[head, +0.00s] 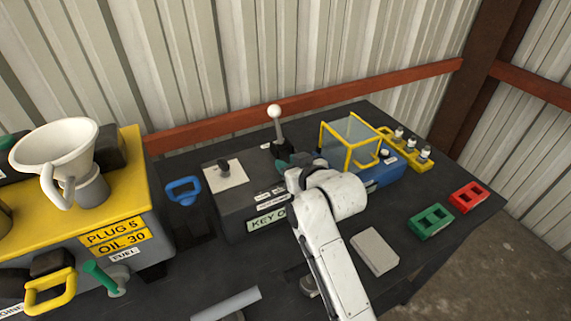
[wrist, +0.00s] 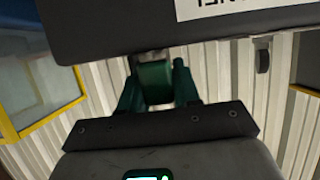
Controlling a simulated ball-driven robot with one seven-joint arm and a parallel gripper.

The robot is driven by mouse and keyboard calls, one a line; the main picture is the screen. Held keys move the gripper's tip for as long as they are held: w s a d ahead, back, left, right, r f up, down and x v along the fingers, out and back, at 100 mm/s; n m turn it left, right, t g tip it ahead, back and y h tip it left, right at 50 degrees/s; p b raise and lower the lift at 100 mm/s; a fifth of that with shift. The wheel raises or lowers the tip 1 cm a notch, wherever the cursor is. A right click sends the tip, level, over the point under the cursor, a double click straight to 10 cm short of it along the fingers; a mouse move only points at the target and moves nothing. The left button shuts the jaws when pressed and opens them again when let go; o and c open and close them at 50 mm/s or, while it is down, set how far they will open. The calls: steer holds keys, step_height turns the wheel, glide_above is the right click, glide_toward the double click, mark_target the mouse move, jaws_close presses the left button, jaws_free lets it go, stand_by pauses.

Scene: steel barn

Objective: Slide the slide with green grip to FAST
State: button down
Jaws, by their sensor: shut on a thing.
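In the head view my gripper (head: 287,164) is at the right side of the dark grey control box (head: 238,205), and my white wrist and arm hide most of the slide. Small white labels lie on the box top beside my gripper. I cannot read FAST on any of them.
A lever with a white ball knob (head: 274,112) stands just behind my gripper. A blue box with a yellow-framed clear cover (head: 350,140) is close on the right. A blue handle (head: 183,190) is at left. A grey block (head: 374,254) lies on the bench's front right.

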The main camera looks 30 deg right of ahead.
steer(key=shift+d, duration=0.25)
steer(key=c, duration=0.9)
jaws_free()
steer(key=shift+d, duration=0.1)
steer(key=shift+s, duration=0.25)
steer(key=b+v, duration=0.1)
steer(key=v, duration=0.9)
steer(key=shift+s+r, duration=0.1)
steer(key=shift+r, duration=0.15)
